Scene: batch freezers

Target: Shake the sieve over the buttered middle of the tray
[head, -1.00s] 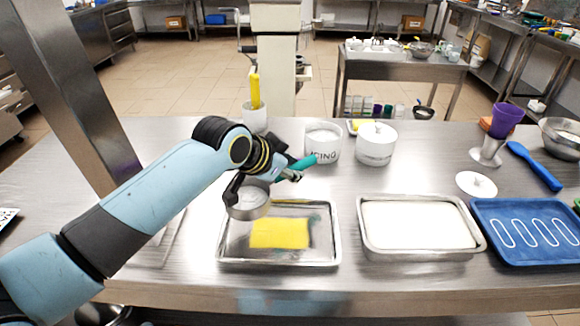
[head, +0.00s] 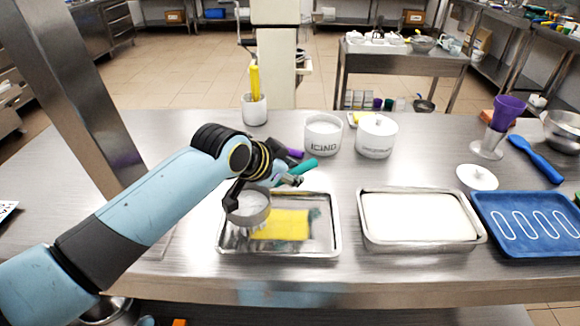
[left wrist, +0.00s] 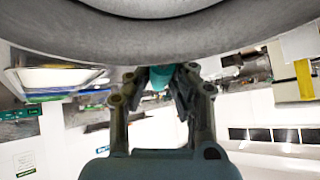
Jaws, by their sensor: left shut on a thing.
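The metal tray (head: 330,243) lies at the front middle of the steel table in the head view, with a yellow buttered patch (head: 287,226) in its middle. The sieve (head: 248,207) is round and grey, with white powder in it. It is above the tray's left part, overlapping the left edge of the yellow patch in the view. My left gripper (head: 275,178) is shut on the sieve's teal handle (head: 303,166). In the left wrist view, the gripper (left wrist: 160,85) grips the teal handle (left wrist: 162,76), and the sieve's large grey rim (left wrist: 150,45) fills the top. My right gripper is not in view.
Behind the tray stand an icing pot (head: 323,136), a white lidded pot (head: 376,138) and a white cup (head: 254,109) with a yellow-handled tool.

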